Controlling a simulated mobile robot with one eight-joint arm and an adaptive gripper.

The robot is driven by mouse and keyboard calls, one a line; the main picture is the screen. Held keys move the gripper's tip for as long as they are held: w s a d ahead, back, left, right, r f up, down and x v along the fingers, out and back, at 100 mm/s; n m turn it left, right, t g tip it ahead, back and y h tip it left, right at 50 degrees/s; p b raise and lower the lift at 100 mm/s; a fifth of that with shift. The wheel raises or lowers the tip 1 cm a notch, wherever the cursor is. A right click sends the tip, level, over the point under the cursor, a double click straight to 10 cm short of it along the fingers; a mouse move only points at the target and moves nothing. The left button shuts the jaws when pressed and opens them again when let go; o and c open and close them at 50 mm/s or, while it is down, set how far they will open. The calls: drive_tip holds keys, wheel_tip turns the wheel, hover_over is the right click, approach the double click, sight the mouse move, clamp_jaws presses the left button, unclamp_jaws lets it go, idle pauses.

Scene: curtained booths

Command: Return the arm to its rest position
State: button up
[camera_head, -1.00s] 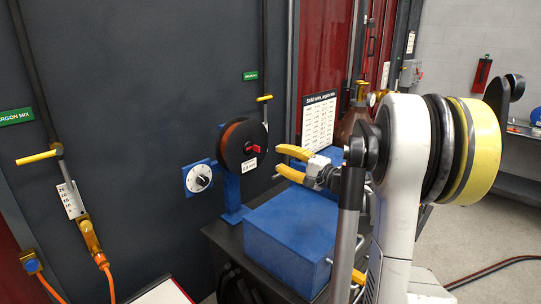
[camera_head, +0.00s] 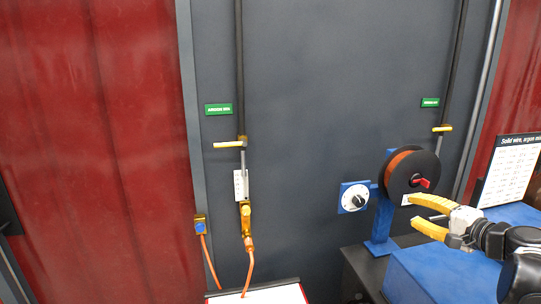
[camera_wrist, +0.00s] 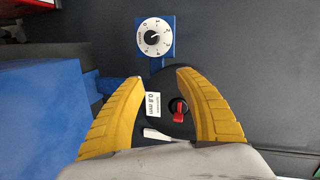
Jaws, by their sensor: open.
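My gripper (camera_head: 420,215) is open and empty, with two yellow fingers, at the right of the head view. It is in front of the lower part of a black wire spool (camera_head: 428,164) on a blue stand. In the wrist view my gripper (camera_wrist: 160,85) has its fingers spread, with the spool's label (camera_wrist: 153,100) and red hub knob (camera_wrist: 179,110) seen between them. Whether the fingers touch the spool cannot be told. My arm comes in from the lower right of the head view.
A blue box (camera_head: 440,272) stands under the gripper. A dial on a blue plate (camera_head: 354,197) is left of the spool. A gas valve (camera_head: 246,222) with an orange hose hangs on the grey wall. A red curtain (camera_head: 95,150) fills the left. A printed chart (camera_head: 510,170) is at right.

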drive_tip(key=s+a+f+n+g, duration=0.1)
drive_tip(key=s+a+n+g, duration=0.1)
drive_tip(key=a, duration=0.4)
drive_tip(key=s+a+f+n+g, duration=0.1)
drive_tip(key=a+f, duration=0.1)
drive_tip(key=a, duration=0.4)
drive_tip(key=s+a+f+n+g+h+b, duration=0.1)
drive_tip(key=s+a+f+n, duration=0.4)
drive_tip(key=s, duration=0.5)
drive_tip(key=s+a+f+n+g+h+b, duration=0.2)
drive_tip(key=s+a+f+n+g+h, duration=0.1)
drive_tip(key=s+a+f+n, duration=0.2)
drive_tip(key=s+a, duration=0.2)
drive_tip(key=s, duration=0.2)
drive_tip(key=shift+s+g, duration=0.3)
drive_tip(key=shift+s, duration=0.05)
